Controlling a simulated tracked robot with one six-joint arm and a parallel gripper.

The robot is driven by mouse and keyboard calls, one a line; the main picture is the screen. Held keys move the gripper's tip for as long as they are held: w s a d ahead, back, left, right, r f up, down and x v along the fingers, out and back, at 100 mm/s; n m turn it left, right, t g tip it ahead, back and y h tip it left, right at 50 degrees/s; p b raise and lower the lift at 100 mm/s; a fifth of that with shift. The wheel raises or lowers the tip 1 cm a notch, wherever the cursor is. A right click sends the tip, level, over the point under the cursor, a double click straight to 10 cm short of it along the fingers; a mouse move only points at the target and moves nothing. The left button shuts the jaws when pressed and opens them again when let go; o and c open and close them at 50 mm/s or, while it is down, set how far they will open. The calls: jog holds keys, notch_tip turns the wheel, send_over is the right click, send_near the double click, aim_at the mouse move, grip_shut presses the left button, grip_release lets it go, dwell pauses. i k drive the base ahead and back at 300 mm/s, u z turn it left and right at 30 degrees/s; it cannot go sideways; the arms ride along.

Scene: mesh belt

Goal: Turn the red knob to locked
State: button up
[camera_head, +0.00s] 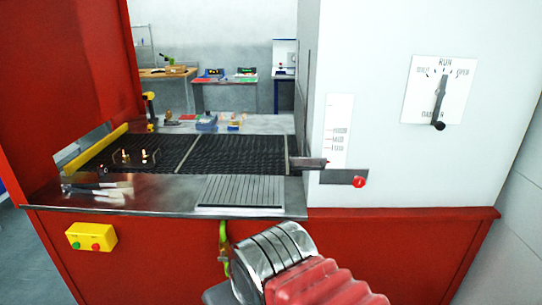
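A small red knob (359,182) sits at the right end of a dark plate on the white housing, right of the belt opening. Any lock marking by it is too small to read. My arm rises from the bottom of the picture with red ribbed and silver sections. A thin green part shows at the far end of the arm, low in front of the red machine front; I cannot tell whether it is a finger of my gripper. My gripper's fingers cannot be made out clearly. The arm's end is left of and below the red knob, apart from it.
A black-handled dial (440,100) marked RUN and a vertical scale (338,128) are on the white housing. A dark mesh belt (235,153) runs behind the steel ledge (150,200). A yellow box (92,237) with green and red buttons is on the front left.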

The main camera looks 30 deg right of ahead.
aim_at(358, 182)
jog(key=z, duration=1.35)
